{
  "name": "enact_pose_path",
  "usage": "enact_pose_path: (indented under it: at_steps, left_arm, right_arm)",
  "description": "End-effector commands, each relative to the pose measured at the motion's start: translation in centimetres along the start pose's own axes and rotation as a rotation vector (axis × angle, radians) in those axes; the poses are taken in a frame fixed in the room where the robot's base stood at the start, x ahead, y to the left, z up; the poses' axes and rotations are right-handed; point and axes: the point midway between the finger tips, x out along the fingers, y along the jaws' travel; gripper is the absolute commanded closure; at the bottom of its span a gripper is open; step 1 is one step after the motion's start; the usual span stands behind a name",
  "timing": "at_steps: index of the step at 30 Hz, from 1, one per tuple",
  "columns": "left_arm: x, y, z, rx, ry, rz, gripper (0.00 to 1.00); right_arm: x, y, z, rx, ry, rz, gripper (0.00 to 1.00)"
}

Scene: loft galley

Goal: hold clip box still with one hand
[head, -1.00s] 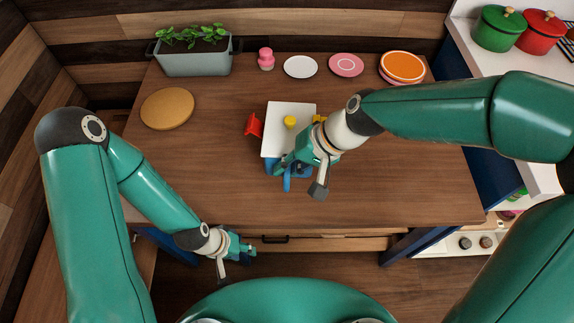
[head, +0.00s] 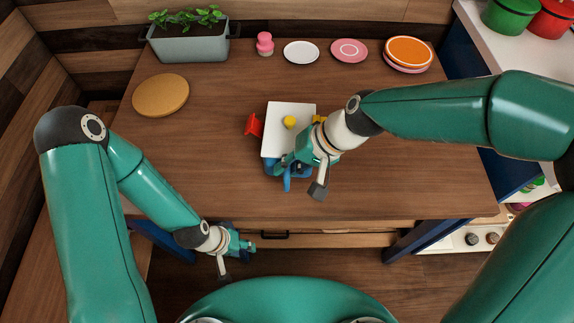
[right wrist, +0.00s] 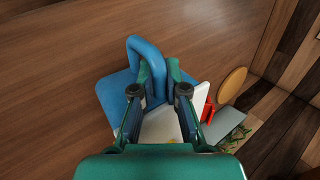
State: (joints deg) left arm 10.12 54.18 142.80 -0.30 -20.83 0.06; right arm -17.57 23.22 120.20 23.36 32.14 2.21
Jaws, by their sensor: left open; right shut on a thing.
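The clip box has a white lid (head: 281,140) with a yellow knob (head: 289,122), a red clip (head: 253,125) standing out at its left and a yellow clip (head: 318,119) at its right, partly hidden. Its blue part with a handle (head: 287,183) shows at the near side. My right gripper (head: 284,168) is shut on the blue handle; in the right wrist view the blue loop (right wrist: 140,48) passes between its fingers. I cannot tell whether the box touches the table. My left gripper (head: 247,249) is open and empty, low in front of the table's near edge, away from the box.
On the wooden table (head: 400,190) stand a planter (head: 188,46), a round cork mat (head: 160,95), a pink object (head: 264,43), a white plate (head: 301,52), a pink plate (head: 348,50) and stacked plates (head: 408,52). A drawer handle (head: 275,236) is under the near edge.

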Motion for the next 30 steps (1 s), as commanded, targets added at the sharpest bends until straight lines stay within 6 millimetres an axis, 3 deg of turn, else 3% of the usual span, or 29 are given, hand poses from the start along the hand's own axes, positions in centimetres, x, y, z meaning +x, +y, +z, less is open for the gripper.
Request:
enact_pose_path:
  at_steps: [15,30]
  left_arm:
    - [2.9,-1.1,0.4,0.001,-0.010,0.000,0.57]
    - [3.0,-1.1,0.5,0.001,-0.011,0.000,0.57]
  right_arm:
    - [2.7,1.8,0.0,-0.001,0.001,-0.001,1.00]
    - [2.8,1.9,0.0,-0.001,0.001,-0.001,1.00]
